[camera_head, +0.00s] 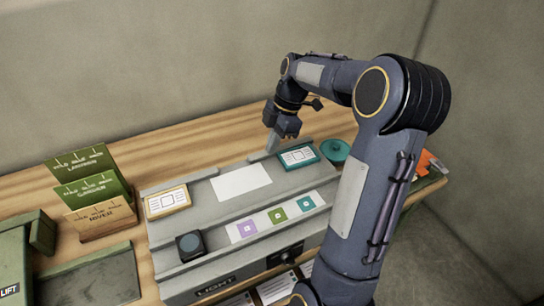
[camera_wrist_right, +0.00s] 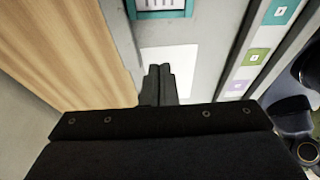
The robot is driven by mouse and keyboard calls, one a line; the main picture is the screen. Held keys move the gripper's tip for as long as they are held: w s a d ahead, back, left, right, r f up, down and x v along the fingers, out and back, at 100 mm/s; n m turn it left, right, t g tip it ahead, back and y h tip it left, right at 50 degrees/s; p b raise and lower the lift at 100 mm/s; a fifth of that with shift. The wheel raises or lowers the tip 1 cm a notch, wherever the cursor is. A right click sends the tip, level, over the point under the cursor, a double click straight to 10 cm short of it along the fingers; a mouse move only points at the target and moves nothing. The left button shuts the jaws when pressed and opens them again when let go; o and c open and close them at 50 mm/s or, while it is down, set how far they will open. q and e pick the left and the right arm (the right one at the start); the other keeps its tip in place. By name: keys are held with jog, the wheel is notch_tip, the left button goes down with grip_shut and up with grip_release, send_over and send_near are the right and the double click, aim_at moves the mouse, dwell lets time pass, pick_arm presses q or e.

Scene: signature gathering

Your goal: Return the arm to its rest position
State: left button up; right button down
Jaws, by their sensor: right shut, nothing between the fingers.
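My right arm reaches in from the right of the head view, bent over the grey desk console (camera_head: 205,205). My right gripper (camera_head: 271,146) points down above the back edge of the console, beside the teal-framed card (camera_head: 298,156). Its fingers are together and hold nothing. In the wrist view the closed fingers (camera_wrist_right: 160,80) show over the white sheet (camera_wrist_right: 185,65), with the teal-framed card (camera_wrist_right: 162,5) beyond. I cannot tell the exact height of the fingertips above the console. My left gripper is not in view.
A yellow-framed card (camera_head: 167,201) and a dark round-topped block (camera_head: 190,245) sit on the console's left. Green and brown folders (camera_head: 95,190) stand at the left. A teal round dish (camera_head: 335,151) is behind my arm. Bare wooden desk (camera_head: 170,145) lies behind the console.

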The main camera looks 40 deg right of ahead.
jog(key=v, duration=0.4)
jog(key=shift+d+r, duration=0.15)
jog(key=shift+r, duration=0.15)
jog(key=shift+s, duration=0.1)
jog(key=s+a+r+m+t, duration=0.2)
jog(key=s+a+r+m, duration=0.1)
jog(key=s+a+m, duration=0.75)
jog(key=s+a+f+m+t, duration=0.2)
jog(key=s+a+f+m, duration=0.3)
jog(key=s+a, duration=0.3)
jog(key=shift+s+a+f+m+t, duration=0.2)
jog(key=shift+s+a+m+t, duration=0.15)
jog(key=shift+a+m, duration=0.45)
